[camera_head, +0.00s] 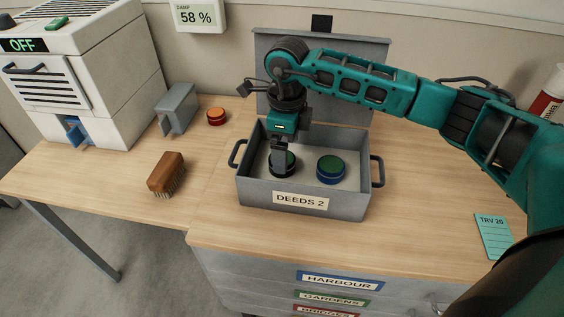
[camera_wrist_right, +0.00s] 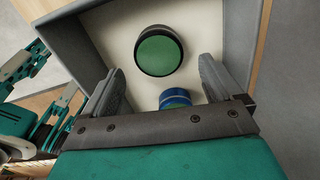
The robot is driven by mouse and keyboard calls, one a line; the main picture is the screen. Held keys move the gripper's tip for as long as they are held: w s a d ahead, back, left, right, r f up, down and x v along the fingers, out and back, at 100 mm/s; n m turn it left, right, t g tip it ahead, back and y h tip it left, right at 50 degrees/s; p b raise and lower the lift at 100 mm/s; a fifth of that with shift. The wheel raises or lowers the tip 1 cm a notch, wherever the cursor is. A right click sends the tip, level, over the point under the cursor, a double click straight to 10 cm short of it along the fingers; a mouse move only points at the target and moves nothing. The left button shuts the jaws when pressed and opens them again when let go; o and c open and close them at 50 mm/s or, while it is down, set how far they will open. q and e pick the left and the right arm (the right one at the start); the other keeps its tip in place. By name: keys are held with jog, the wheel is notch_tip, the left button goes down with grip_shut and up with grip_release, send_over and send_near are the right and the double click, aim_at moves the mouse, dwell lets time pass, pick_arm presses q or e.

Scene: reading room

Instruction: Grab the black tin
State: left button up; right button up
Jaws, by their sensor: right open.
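The black tin (camera_head: 293,166) has a green top and stands inside the grey box (camera_head: 252,193) labelled DEEDS 2. In the head view my right gripper (camera_head: 280,170) points down over it and hides part of it. In the right wrist view the black tin (camera_wrist_right: 159,51) shows whole, just beyond the open fingertips of my right gripper (camera_wrist_right: 162,64); nothing is held. A blue tin (camera_head: 330,175), also green-topped, stands to its right in the box. It shows partly in the right wrist view (camera_wrist_right: 175,97). My left gripper is not in view.
The box's lid (camera_head: 377,55) stands open behind it. A brush (camera_head: 166,173), a grey holder (camera_head: 178,107) and a red-orange button (camera_head: 216,116) are left of the box. A teal card (camera_head: 493,236) lies at right. The desk in front is clear.

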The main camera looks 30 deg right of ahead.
aim_at(291, 159)
jog(key=f, duration=0.4)
jog(key=shift+w+a, duration=0.15)
jog(key=shift+w, duration=0.05)
jog(key=shift+c, duration=0.4)
jog(key=c, duration=1.1)
